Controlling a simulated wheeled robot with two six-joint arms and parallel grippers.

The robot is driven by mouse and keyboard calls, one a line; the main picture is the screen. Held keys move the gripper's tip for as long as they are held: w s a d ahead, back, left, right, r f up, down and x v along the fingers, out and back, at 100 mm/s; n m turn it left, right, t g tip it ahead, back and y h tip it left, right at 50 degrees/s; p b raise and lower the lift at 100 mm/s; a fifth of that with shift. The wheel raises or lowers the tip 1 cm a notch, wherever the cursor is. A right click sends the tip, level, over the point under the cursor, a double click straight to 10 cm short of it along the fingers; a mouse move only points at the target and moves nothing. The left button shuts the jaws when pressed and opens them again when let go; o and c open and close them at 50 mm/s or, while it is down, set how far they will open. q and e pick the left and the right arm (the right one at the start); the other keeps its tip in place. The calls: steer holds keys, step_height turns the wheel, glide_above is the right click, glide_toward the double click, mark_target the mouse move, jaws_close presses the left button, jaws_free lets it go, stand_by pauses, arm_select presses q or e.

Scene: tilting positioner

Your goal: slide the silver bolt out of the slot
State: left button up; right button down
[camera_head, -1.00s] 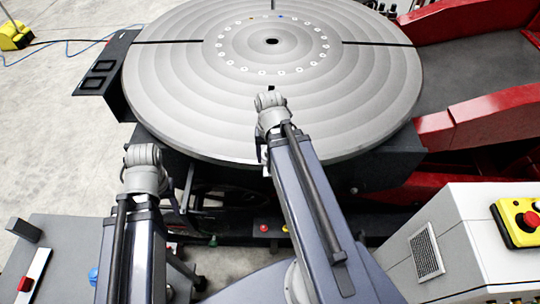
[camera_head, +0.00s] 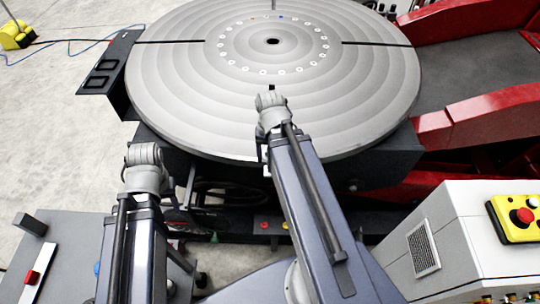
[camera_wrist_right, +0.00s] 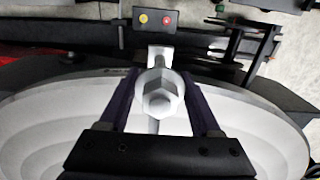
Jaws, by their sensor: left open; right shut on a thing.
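The silver bolt (camera_wrist_right: 161,97) shows in the right wrist view, with its hex head facing the camera. My right gripper (camera_wrist_right: 160,108) is shut on it, one dark finger on each side. The round grey turntable (camera_head: 330,85) has dark radial slots; the near one is mostly hidden by my right arm. In the head view the right gripper is hidden below its wrist, at the near rim. My left gripper (camera_head: 146,172) is open, left of the rim; its fingers are mostly hidden.
A dark box with yellow and red buttons (camera_wrist_right: 155,20) is beyond the bolt. Red machine arms (camera_head: 475,115) flank the turntable at right. A white cabinet with a yellow emergency-stop box (camera_head: 515,218) stands at front right. Open floor (camera_head: 60,110) lies at left.

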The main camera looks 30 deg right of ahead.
step_height(320, 180, up, 6)
steer(key=p, duration=0.5)
steer(key=shift+f, duration=0.15)
steer(key=shift+f, duration=0.1)
